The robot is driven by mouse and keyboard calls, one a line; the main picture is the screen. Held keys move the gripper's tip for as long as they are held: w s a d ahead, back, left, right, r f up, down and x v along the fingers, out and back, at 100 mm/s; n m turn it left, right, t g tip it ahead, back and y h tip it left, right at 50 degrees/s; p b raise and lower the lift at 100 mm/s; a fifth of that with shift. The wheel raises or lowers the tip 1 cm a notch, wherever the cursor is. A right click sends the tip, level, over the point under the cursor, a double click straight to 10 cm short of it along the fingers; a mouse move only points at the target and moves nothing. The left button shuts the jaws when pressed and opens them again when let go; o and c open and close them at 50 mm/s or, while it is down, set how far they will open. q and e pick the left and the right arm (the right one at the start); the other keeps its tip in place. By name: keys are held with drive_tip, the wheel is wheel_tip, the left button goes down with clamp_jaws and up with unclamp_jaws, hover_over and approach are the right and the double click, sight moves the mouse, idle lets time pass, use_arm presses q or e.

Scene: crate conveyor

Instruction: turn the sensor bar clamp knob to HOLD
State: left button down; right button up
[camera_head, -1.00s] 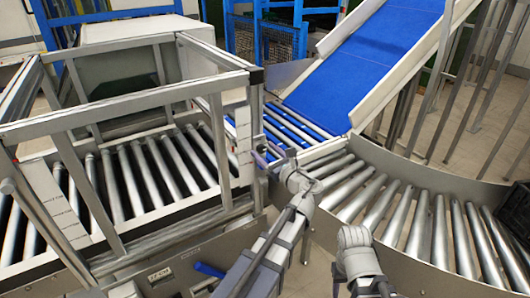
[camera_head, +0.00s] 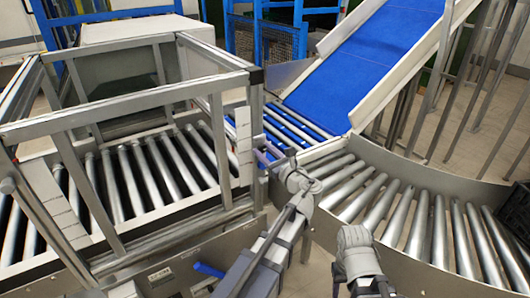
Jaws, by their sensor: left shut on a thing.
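My left gripper (camera_head: 268,153) is at the right front post of the metal frame, beside a narrow pale upright sensor bar (camera_head: 243,140). Its purple-grey fingers are shut on the small clamp knob at the bar's edge. The fingers cover most of the knob, so its pointer and the HOLD mark cannot be read.
The metal frame (camera_head: 150,108) stands over a roller conveyor (camera_head: 125,185) at left. A curved roller conveyor (camera_head: 418,225) fills the right. A dark crate (camera_head: 517,215) sits at the right edge.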

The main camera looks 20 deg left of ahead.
use_arm(q)
drive_tip(key=shift+n, duration=0.3)
drive_tip(key=n, duration=1.3)
drive_tip(key=shift+f, duration=0.1)
drive_tip(key=shift+n, duration=2.1)
drive_tip(key=c, duration=0.5)
unclamp_jaws()
